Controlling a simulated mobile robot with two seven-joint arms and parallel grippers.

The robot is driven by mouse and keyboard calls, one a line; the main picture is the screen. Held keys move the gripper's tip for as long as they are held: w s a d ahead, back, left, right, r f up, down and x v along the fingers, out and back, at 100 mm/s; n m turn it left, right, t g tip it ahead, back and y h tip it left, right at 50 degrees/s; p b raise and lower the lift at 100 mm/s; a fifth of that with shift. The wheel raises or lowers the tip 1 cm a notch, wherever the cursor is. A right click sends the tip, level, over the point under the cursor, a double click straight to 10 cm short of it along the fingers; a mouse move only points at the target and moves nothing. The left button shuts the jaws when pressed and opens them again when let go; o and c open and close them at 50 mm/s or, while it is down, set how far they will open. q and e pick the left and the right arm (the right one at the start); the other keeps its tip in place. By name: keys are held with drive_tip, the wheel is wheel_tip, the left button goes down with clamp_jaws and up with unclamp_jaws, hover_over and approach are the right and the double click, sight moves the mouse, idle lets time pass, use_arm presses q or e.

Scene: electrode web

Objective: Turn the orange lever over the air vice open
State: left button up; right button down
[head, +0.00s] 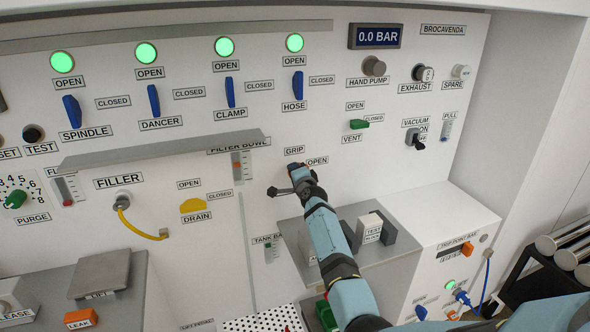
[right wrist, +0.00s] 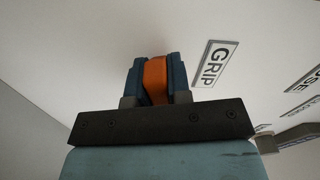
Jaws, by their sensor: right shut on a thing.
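The orange lever (right wrist: 155,78) shows in the right wrist view between the two blue fingers of my right gripper (head: 298,172), which is shut on it. In the head view the gripper is at the white panel, just below the GRIP label (head: 294,151) and left of the OPEN label (head: 317,161). It hides most of the lever there, so its exact angle is hard to tell. The GRIP label is also beside the fingers in the right wrist view. Grey and pale blocks (head: 386,233) stand on the shelf below, partly behind my right arm; I cannot tell which are the vice. My left gripper is out of view.
A grey ledge (head: 165,151) juts out to the left of the gripper. Blue levers, such as the HOSE lever (head: 298,86), line the panel above under green lamps. A yellow DRAIN handle (head: 193,205) is to the lower left. The shelf (head: 405,253) sticks out below.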

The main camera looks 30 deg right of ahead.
drive_tip(key=shift+r+m, duration=0.1)
drive_tip(key=shift+m, duration=0.6)
drive_tip(key=shift+m+p, duration=0.3)
drive_tip(key=shift+m, duration=0.5)
drive_tip(key=c, duration=1.1)
unclamp_jaws()
drive_tip(key=shift+o, duration=0.2)
drive_tip(key=p+v, duration=0.1)
drive_tip(key=v, duration=1.2)
drive_tip(key=shift+s+a+p, duration=0.2)
drive_tip(key=shift+s+p, duration=0.15)
drive_tip(key=shift+p, duration=0.05)
drive_tip(key=shift+r, duration=0.1)
